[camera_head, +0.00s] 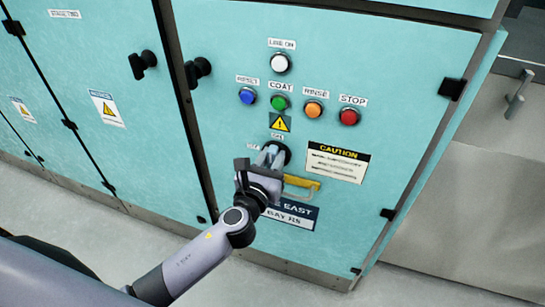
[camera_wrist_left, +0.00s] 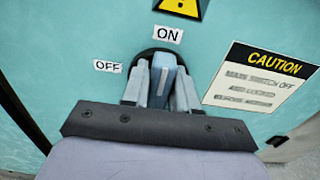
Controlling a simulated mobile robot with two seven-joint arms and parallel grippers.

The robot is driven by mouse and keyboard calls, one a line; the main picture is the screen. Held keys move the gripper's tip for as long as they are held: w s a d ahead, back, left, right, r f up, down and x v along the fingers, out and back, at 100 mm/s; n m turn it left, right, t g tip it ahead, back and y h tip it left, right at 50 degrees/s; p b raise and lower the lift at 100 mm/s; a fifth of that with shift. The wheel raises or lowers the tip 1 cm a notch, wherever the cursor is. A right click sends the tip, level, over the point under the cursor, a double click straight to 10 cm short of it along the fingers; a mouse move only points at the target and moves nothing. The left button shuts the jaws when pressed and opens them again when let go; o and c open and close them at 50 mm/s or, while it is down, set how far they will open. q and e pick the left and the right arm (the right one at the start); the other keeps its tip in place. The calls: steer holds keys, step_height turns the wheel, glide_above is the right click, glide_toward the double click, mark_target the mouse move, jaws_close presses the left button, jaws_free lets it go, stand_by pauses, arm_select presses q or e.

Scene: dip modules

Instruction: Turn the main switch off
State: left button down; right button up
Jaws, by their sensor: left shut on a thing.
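The main switch has a dark round base (camera_head: 287,151) on the teal cabinet door, below a yellow warning triangle. In the left wrist view its blue-grey handle (camera_wrist_left: 164,74) stands between my fingers and points up towards the ON label (camera_wrist_left: 168,34). The OFF label (camera_wrist_left: 107,66) is to the left of the switch. My left gripper (camera_head: 271,156) is shut on the handle; it also shows in the left wrist view (camera_wrist_left: 162,88), one finger on each side. The gripper hides the lower part of the switch. My right gripper is not in view.
Above the switch are a white lamp (camera_head: 281,63) and blue (camera_head: 247,95), green (camera_head: 280,102), orange (camera_head: 312,109) and red (camera_head: 349,116) buttons. A caution sign (camera_head: 338,161) is flat on the door.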

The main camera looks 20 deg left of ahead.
arm_select(q)
steer(key=n, duration=0.3)
steer(key=n+b, duration=0.1)
steer(key=shift+a+f+n, duration=0.15)
steer(key=shift+a+n, duration=0.1)
steer(key=shift+n, duration=0.15)
steer(key=n, duration=0.2)
steer(key=n+b, duration=0.1)
steer(key=n, duration=0.1)
steer(key=shift+a+f+n, duration=0.15)
steer(key=shift+a+n, duration=0.05)
steer(key=shift+n, duration=0.1)
steer(key=n+b, duration=0.1)
steer(key=n, duration=0.3)
steer(key=shift+a+f, duration=0.1)
steer(key=shift+f, duration=0.05)
steer(key=shift+f+n, duration=0.15)
steer(key=shift+n, duration=1.95)
steer(key=c, duration=1)
jaws_free()
steer(key=shift+o, duration=0.2)
